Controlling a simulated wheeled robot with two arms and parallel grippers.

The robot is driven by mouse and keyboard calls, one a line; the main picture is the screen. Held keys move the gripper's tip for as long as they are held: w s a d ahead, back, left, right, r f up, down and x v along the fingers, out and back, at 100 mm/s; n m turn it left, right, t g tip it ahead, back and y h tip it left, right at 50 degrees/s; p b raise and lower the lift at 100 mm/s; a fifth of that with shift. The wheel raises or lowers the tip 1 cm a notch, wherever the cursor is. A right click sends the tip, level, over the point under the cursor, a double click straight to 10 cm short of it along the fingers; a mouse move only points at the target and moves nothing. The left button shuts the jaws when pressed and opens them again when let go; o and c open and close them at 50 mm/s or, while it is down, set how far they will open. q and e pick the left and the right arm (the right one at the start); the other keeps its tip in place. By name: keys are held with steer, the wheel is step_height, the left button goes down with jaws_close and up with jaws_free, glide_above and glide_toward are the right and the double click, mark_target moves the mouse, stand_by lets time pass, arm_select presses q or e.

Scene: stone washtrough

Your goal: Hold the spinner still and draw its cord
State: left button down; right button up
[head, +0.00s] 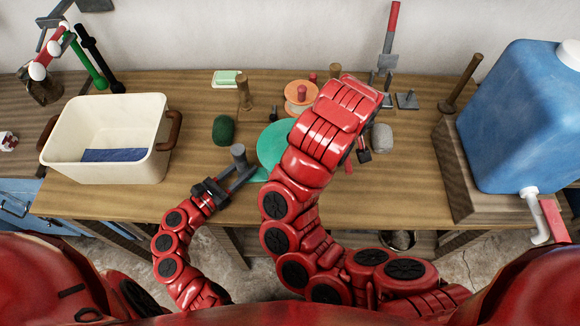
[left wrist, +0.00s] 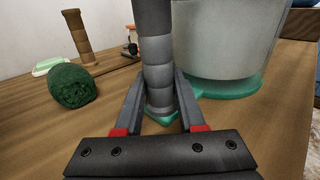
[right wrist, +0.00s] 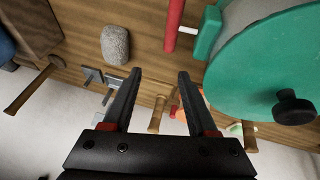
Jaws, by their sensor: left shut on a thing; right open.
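The spinner is a grey drum (left wrist: 224,38) on a green base, with a green lid (head: 270,146) that has a black knob (right wrist: 294,108). A grey post (head: 238,153) rises from the base's near left side. My left gripper (left wrist: 160,108) is shut around this post, low down. A red pull handle (right wrist: 174,25) sticks out beside a green block (right wrist: 208,32) on the spinner's side, joined by a short thin link. My right gripper (right wrist: 156,82) is open and empty, with the handle ahead of its fingers. In the head view my right arm hides much of the spinner.
A cream basin (head: 105,125) stands at left and a blue water tank (head: 520,115) at right. A dark green roll (head: 223,130), a grey stone (head: 382,138) and several wooden pegs stand around. The bench's near left part is clear.

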stand_by(0.4)
arm_select(q)
steer(key=shift+c, duration=2.2)
jaws_free()
steer(key=v, duration=1.1)
steer(key=shift+s+a, duration=0.25)
steer(key=shift+s, duration=0.15)
